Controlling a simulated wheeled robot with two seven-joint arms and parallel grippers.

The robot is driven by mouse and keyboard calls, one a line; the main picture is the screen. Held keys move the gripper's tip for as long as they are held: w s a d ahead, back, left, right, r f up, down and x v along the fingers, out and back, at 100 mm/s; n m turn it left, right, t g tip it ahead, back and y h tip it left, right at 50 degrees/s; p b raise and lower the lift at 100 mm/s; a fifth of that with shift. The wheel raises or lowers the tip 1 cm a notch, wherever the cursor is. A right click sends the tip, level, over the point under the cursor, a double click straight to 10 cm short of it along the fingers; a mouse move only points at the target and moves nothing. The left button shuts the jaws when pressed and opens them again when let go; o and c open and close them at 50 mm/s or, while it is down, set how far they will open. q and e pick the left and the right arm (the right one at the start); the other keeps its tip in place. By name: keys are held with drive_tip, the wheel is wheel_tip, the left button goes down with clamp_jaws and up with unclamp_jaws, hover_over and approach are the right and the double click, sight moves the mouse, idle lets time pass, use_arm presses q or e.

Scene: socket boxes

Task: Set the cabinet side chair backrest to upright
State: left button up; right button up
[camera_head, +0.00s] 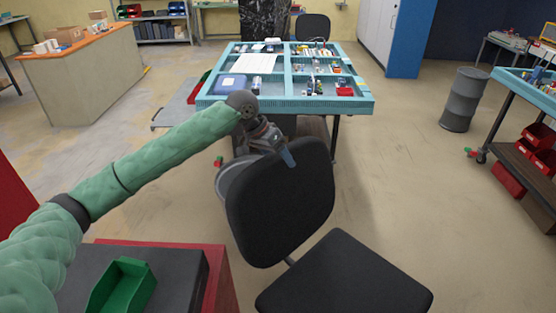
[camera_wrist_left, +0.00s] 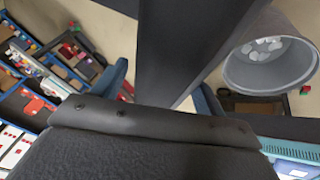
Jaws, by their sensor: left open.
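A black chair stands at the front centre, with its backrest (camera_head: 280,205) on the table side and its seat (camera_head: 345,280) at the lower right. The backrest looks tilted; its exact angle is hard to tell. My left gripper (camera_head: 280,151) is at the top edge of the backrest, one blue finger overlapping it. The gripper is open; contact with the backrest cannot be told. My right gripper is out of view.
A teal-edged table (camera_head: 290,104) with sorted parts stands just beyond the chair. A grey bin (camera_head: 463,100) stands at the right, near another workbench (camera_head: 525,90). A green box (camera_head: 122,285) lies at the lower left. The floor right of the chair is clear.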

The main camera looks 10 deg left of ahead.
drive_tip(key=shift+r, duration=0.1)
